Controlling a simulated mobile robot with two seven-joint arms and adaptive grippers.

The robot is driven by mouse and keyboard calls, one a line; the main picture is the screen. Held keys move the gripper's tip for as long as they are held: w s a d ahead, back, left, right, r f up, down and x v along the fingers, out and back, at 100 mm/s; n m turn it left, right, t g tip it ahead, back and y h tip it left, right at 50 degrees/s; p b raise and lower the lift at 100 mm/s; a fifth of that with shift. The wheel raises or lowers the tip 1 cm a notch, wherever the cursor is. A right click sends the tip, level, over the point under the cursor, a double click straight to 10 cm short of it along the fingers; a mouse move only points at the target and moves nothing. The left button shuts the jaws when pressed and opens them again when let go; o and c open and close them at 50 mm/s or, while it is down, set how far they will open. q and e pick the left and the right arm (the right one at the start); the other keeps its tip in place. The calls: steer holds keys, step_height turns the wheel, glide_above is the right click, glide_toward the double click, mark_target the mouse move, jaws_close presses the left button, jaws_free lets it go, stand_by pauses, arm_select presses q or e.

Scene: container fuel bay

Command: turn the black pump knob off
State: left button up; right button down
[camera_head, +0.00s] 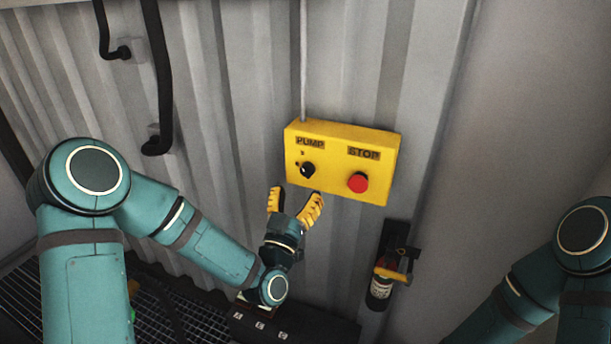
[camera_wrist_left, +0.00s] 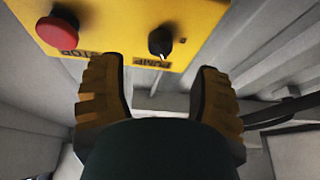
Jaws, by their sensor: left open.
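The black pump knob (camera_head: 307,170) sits under the PUMP label on the left half of a yellow control box (camera_head: 335,182) on the wall. A light pointer mark shows on the knob, but its setting is hard to read. The knob also shows in the left wrist view (camera_wrist_left: 160,42), upside down, beyond and between the fingertips. My left gripper (camera_head: 295,197) is open and empty, just below the box's lower left edge, with its yellow fingers pointing up. It appears apart from the knob. Part of my right arm shows at the lower right; its gripper is out of view.
A red STOP button (camera_head: 358,182) is on the same box, right of the knob. Black hoses (camera_head: 160,75) run down the corrugated wall at upper left. A dark box (camera_head: 290,325) lies below my left gripper.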

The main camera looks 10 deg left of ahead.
mark_target(306, 172)
arm_select(q)
steer(key=x, duration=0.5)
steer(key=shift+w+r, duration=0.1)
steer(key=shift+w, duration=0.25)
jaws_close()
